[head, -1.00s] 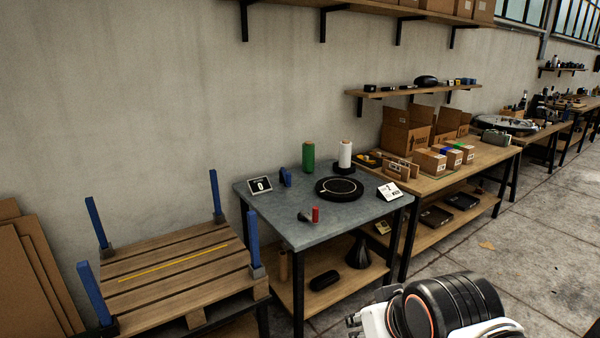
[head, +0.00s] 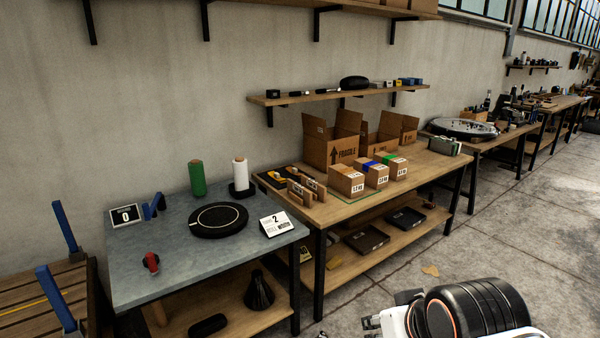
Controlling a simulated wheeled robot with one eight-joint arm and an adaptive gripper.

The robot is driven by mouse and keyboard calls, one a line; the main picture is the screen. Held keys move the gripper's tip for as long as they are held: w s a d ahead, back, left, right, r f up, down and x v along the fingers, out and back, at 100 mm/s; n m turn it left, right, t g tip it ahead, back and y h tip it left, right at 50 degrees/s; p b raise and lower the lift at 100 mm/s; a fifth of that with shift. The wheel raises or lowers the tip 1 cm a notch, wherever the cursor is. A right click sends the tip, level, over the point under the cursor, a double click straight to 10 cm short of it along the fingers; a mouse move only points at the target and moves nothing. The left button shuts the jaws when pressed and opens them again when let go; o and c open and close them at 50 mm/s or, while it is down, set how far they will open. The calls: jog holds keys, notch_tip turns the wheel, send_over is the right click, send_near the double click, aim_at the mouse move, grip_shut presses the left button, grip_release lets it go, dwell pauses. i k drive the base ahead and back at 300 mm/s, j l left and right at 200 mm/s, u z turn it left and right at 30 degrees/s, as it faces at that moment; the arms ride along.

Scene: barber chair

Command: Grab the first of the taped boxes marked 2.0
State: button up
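Three small cardboard boxes stand in a row on the wooden bench, each with a white label on its front. The left box (head: 347,179) has a plain brown top, and its label seems to read 1.7. Blue tape shows on the middle box (head: 376,174) and green tape on the right box (head: 396,167). The labels of these two are too small to read surely; the middle one may read 2.0. Part of my arm shows at the bottom right, well apart from the boxes. My gripper's fingers cannot be made out.
A grey table (head: 170,264) carries a round black plate (head: 218,220), green roll (head: 197,178), white roll (head: 240,174), display reading 0 (head: 126,215) and card showing 2 (head: 277,224). Open cartons (head: 330,148) stand behind the boxes. A pallet (head: 38,300) is left. Floor is clear at right.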

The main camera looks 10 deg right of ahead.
aim_at(376, 174)
jog(key=i+l, duration=0.1)
jog(key=l, duration=0.3)
jog(key=i+l, duration=0.1)
jog(key=l, duration=0.3)
jog(key=i+l, duration=0.1)
jog(key=l, duration=0.3)
jog(key=i+l, duration=0.1)
jog(key=l, duration=0.3)
jog(key=i+l+z, duration=0.1)
jog(key=l, duration=0.3)
